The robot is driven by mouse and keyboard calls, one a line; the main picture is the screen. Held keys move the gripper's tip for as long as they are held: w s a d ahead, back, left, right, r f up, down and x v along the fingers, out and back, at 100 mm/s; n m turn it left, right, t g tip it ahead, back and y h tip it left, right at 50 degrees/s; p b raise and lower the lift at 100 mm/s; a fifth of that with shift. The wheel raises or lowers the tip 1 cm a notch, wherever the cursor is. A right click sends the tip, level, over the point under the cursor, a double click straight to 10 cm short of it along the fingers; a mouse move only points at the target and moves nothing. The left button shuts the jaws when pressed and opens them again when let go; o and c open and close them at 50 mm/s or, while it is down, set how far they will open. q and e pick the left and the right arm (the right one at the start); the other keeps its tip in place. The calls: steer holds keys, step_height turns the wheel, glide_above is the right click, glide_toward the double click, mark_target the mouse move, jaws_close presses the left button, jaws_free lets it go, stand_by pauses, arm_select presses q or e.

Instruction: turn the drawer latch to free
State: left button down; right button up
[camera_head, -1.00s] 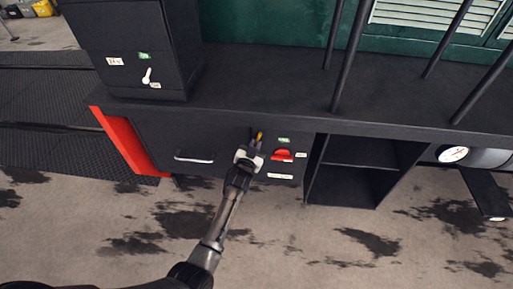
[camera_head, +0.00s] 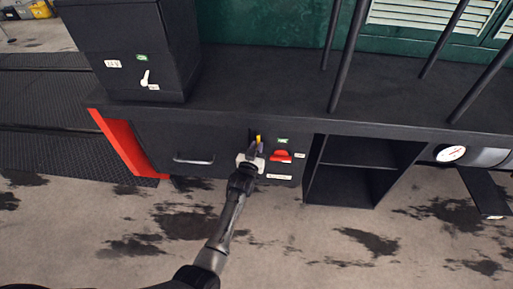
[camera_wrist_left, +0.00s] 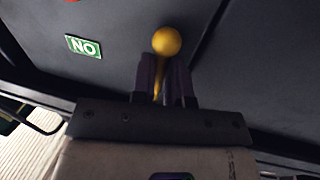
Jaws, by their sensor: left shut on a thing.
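A yellow lever with a round knob (camera_wrist_left: 167,41) stands on the dark cabinet front; I take it for the drawer latch. It shows small in the head view (camera_head: 258,139), between the drawer handle (camera_head: 193,159) and a red knob (camera_head: 281,156). My left gripper (camera_head: 256,148) reaches up to it from below. In the left wrist view its two fingers (camera_wrist_left: 165,78) are shut on the lever's stem, just under the ball. The fingers hide part of the stem and the latch's base. The drawer front looks closed. My right gripper is not in view.
A green label (camera_wrist_left: 83,47) is on the panel beside the lever. An open cubby (camera_head: 355,175) is to the right, then a white gauge (camera_head: 451,153). A black box with a white lever (camera_head: 146,78) stands on the bench at left. Thin dark posts rise from the bench (camera_head: 270,85).

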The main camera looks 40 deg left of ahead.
arm_select(q)
steer(key=shift+s+f, duration=0.15)
steer(key=shift+f, duration=0.5)
steer(key=c, duration=1.5)
jaws_free()
steer(key=shift+c, duration=0.2)
steer(key=o, duration=0.3)
steer(key=shift+w+r, duration=0.2)
steer(key=shift+o, duration=0.6)
steer(key=shift+r, duration=0.15)
steer(key=shift+s+d, duration=0.1)
steer(key=p+v, duration=0.5)
steer(key=v, duration=0.8)
steer(key=shift+s, duration=0.35)
